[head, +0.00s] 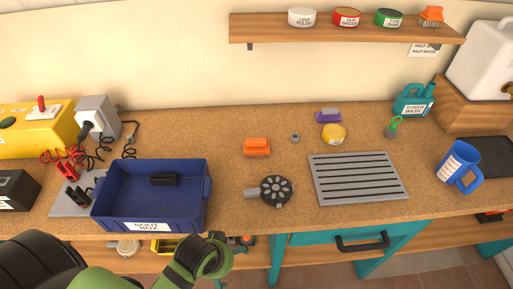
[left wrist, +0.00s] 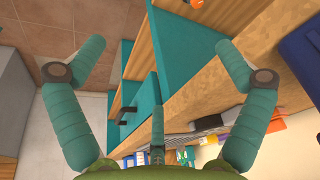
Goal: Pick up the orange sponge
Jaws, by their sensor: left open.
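An orange block (head: 256,147), which looks like the sponge, lies on the cork-coloured bench, to the right of the blue box and behind the round black burner-like part (head: 276,190). My left gripper (left wrist: 160,60) is open and empty, with its two green fingers spread wide in the left wrist view. In the head view the green end of my left arm is low in the picture, at the bench's front edge, in front of the blue box and well short of the sponge. A small orange patch shows in the left wrist view, but I cannot tell what it is. My right gripper is not in view.
The blue box (head: 149,226) holds a black item. A slotted grey plate (head: 358,178), yellow tin (head: 333,134), purple item (head: 328,115) and blue mug (head: 458,167) stand to the right. An orange brush (head: 432,16) is on the wall shelf (head: 340,30).

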